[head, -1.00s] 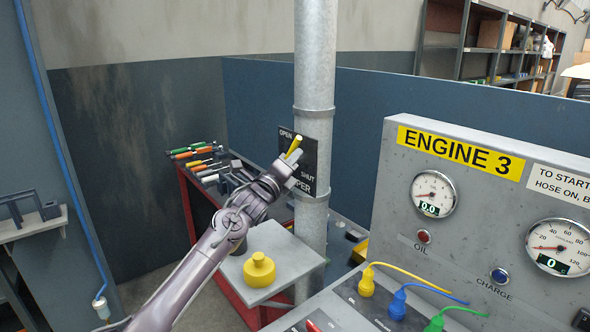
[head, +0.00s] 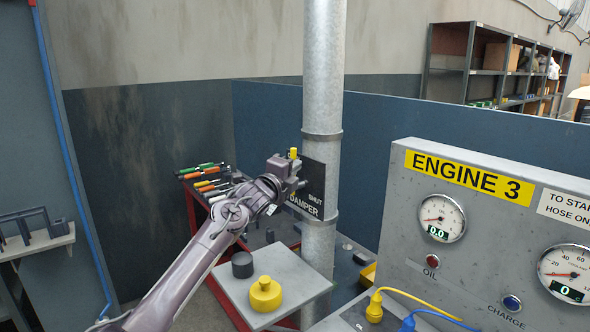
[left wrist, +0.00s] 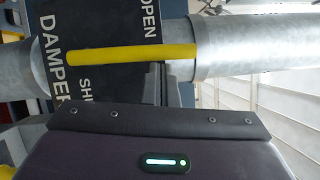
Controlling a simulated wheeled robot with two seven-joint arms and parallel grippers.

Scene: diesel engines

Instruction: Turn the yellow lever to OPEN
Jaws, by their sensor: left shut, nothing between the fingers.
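The yellow lever (left wrist: 130,55) lies across the black DAMPER plate (left wrist: 105,20) in the left wrist view, in line with the grey pipe. OPEN is printed on one side of it and SHUT, partly hidden, on the other. My left gripper (left wrist: 160,85) is shut and empty, its dark fingers on the SHUT side, close against the lever; contact is not certain. In the head view the left gripper (head: 294,178) covers most of the lever, leaving its yellow tip (head: 293,153). SHUT and DAMPER show on the plate (head: 313,187); OPEN is hidden.
The vertical pipe (head: 321,100) stands right behind the plate. A yellow knobbed weight (head: 265,294) and a dark cylinder (head: 242,265) sit on a grey stand below my arm. Tools (head: 205,180) lie behind the arm. The ENGINE 3 panel (head: 400,200) stands at the right.

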